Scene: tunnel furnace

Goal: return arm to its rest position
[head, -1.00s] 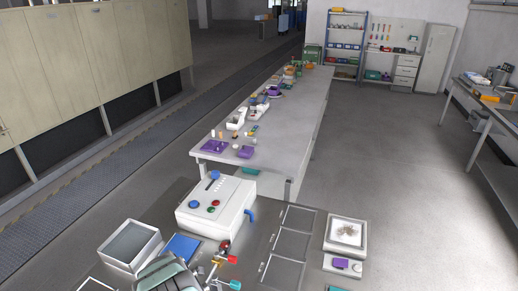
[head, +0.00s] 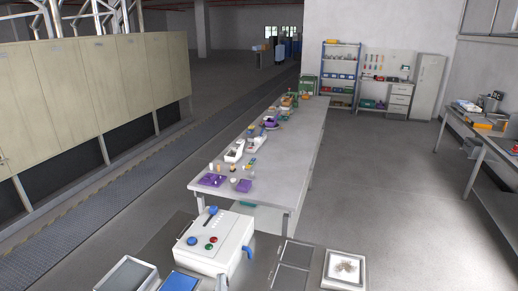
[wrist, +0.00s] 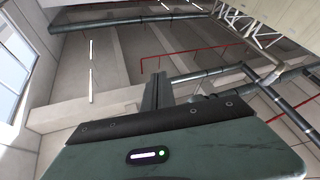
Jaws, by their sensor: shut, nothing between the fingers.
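My gripper (wrist: 157,82) shows in the wrist view, pointing up toward the ceiling. Its dark fingers are together above the grey-green hand (wrist: 190,152), with nothing between them. The wrist view holds only ceiling, pipes and walls beyond the fingers. My gripper and arm are not in the head view.
A white control box (head: 215,243) with buttons stands on the near bench, beside a grey tray (head: 126,275) and a blue pad (head: 180,282). A long table (head: 285,160) carries purple trays and small items. Beige cabinets (head: 90,90) line the left. Open floor (head: 390,190) lies to the right.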

